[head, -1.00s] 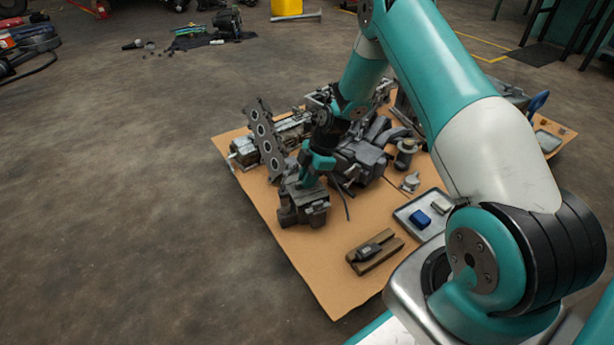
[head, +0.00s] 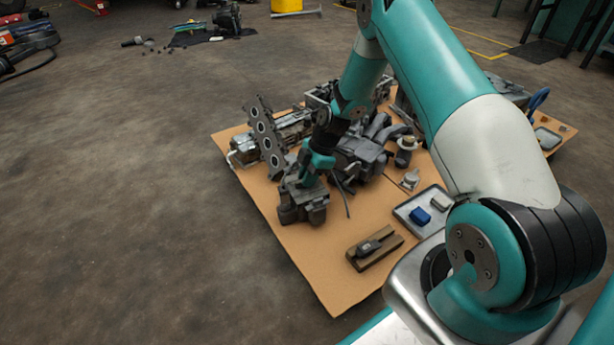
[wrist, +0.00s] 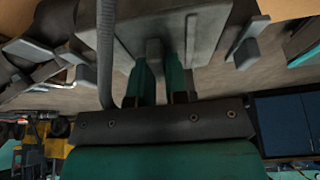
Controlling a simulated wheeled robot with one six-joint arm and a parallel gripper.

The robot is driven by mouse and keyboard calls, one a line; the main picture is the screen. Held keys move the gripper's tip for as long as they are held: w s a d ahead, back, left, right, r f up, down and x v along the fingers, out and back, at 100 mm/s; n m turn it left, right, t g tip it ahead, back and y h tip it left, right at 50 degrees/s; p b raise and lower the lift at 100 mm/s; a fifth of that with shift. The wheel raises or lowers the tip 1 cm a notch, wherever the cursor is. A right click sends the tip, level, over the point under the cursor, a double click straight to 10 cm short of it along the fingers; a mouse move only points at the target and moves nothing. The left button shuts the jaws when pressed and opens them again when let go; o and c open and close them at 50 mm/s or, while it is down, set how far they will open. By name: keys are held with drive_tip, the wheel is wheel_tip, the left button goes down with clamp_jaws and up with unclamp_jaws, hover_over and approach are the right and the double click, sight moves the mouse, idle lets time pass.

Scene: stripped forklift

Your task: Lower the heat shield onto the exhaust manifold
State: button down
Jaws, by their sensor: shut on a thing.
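My gripper (head: 305,180) points down at the left front part of the cardboard. In the wrist view my gripper (wrist: 160,85) is shut on a small upright tab of a broad grey part, which looks like the heat shield (wrist: 205,35). In the head view a dark grey blocky piece (head: 302,207) is right below the fingers. I cannot tell where the shield ends and the piece under it begins, or whether they touch. The exhaust manifold is not clearly told apart; dark curved pipes (head: 378,130) lie behind, right of my gripper.
An upright plate with round holes (head: 265,130) stands close behind left of my gripper. A wooden block with a dark tool (head: 375,250) and a tray (head: 405,212) with a blue item (head: 419,216) lie to the right. The cardboard (head: 325,265) is bare in front.

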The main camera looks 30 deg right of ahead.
drive_tip(key=c, duration=1.1)
unclamp_jaws()
drive_tip(key=shift+o, duration=0.2)
drive_tip(key=p+v, duration=0.8)
drive_tip(key=v, duration=0.9)
drive_tip(key=shift+r, duration=0.2)
drive_tip(key=s+a+r+m+p, duration=0.2)
drive_tip(key=s+a+r, duration=0.1)
drive_tip(key=a+r, duration=0.6)
drive_tip(key=s+a+r+m+p, duration=0.2)
drive_tip(key=s+a+r, duration=0.1)
drive_tip(key=a+r, duration=0.55)
drive_tip(key=s+a+r+m+p, duration=0.1)
drive_tip(key=s+a+r+m, duration=0.15)
drive_tip(key=s+r, duration=0.35)
drive_tip(key=s+a+r+m+p, duration=0.1)
drive_tip(key=s+a+r, duration=0.2)
drive_tip(key=s, duration=0.6)
drive_tip(key=s+a+r+m+p, duration=0.1)
drive_tip(key=s+a+r+m, duration=0.15)
drive_tip(key=s+r, duration=0.35)
wheel_tip(320, 180, up, 37)
drive_tip(key=p, duration=3.8)
drive_tip(key=shift+s+a+f+n+g, duration=0.15)
drive_tip(key=shift+s+a+n+g, duration=0.05)
drive_tip(key=shift+s+n+g, duration=0.1)
